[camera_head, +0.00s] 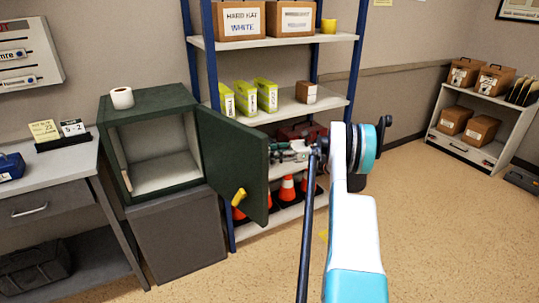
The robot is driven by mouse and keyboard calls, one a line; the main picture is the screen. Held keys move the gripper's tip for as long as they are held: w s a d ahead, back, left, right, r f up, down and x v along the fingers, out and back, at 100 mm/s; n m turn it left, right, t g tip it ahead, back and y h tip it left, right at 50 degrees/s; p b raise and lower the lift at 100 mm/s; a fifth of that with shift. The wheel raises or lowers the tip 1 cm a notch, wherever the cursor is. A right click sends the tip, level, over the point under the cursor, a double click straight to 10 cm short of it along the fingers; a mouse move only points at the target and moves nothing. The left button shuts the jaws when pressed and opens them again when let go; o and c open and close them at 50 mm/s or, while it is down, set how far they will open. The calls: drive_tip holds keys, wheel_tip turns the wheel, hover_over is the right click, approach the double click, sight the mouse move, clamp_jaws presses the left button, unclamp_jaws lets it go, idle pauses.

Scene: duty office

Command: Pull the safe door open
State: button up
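The dark green safe (146,105) stands on a grey cabinet, and its empty-looking, pale interior is in view. Its door (231,165) is swung wide open toward the right and front, with a yellow handle (239,197) low on the face turned to the camera. My gripper (277,153) is just right of the door's free edge, at mid height. Its fingertips are small and partly hidden by the door edge, so I cannot tell whether they touch the door or how far apart they are.
A blue-post shelf (277,43) with boxes and orange cones (287,189) stands behind the door and my gripper. A white toilet roll (122,98) sits on the safe. A grey desk (45,184) is at left.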

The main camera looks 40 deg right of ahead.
drive_tip(key=v, duration=0.7)
drive_tip(key=shift+r, duration=0.1)
idle(0.4)
